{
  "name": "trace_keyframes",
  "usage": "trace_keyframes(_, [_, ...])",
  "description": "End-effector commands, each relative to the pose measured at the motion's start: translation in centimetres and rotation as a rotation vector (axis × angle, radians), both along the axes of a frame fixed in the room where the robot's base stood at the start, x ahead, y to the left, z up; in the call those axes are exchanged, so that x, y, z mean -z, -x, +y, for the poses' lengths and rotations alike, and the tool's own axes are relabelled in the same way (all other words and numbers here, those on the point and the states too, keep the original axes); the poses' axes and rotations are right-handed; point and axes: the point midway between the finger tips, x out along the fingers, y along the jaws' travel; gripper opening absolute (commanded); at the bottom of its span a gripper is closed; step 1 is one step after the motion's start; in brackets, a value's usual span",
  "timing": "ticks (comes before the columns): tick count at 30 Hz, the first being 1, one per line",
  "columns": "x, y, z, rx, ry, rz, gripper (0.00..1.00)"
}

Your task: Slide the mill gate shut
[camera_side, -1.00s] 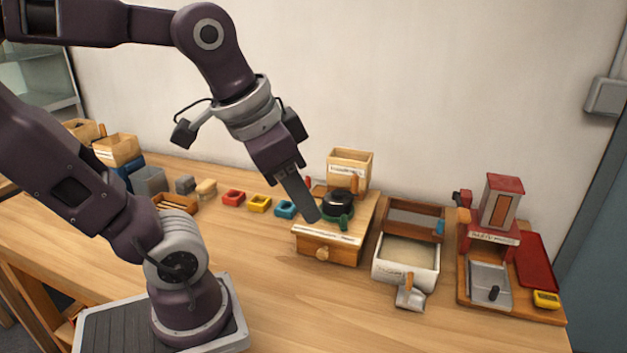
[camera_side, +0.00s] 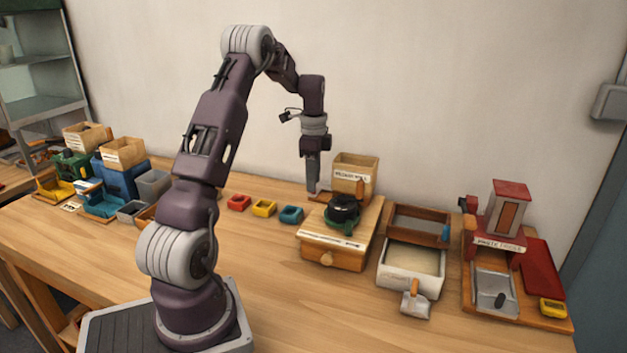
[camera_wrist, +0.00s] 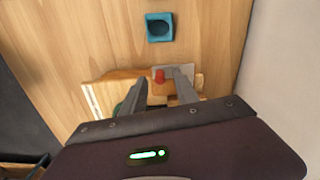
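The mill (camera_side: 340,242) is a wooden box with a drawer knob in front, a dark green and black grinder (camera_side: 343,212) on top and a wooden hopper (camera_side: 355,178) behind. In the wrist view, a red knob (camera_wrist: 159,76) stands by a small grey plate (camera_wrist: 187,69) at the mill's edge; this looks like the gate. My gripper (camera_side: 312,189) points straight down at the left of the hopper. In the wrist view, its two fingers (camera_wrist: 161,79) are apart, with the red knob showing between them. I cannot tell whether they touch it. The side view hides the knob behind my gripper.
Red (camera_side: 239,202), yellow (camera_side: 264,208) and blue (camera_side: 291,214) small trays stand left of the mill. A white bin (camera_side: 412,282) with a scoop (camera_side: 414,304) and a red-roofed machine (camera_side: 505,220) stand to the right. The front of the table is clear.

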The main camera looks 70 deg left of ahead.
Motion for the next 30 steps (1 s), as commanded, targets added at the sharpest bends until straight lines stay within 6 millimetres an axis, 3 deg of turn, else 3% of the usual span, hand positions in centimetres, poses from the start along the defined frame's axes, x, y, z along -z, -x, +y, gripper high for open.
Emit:
trace_keyframes(9, [0.78, -0.03, -0.03, 0.000, -0.002, -0.001, 0.36])
trace_keyframes(15, [0.76, -0.04, -0.03, 0.000, -0.002, -0.001, 0.00])
trace_keyframes(30, [0.72, -0.05, -0.04, -0.001, -0.001, -0.002, 0.00])
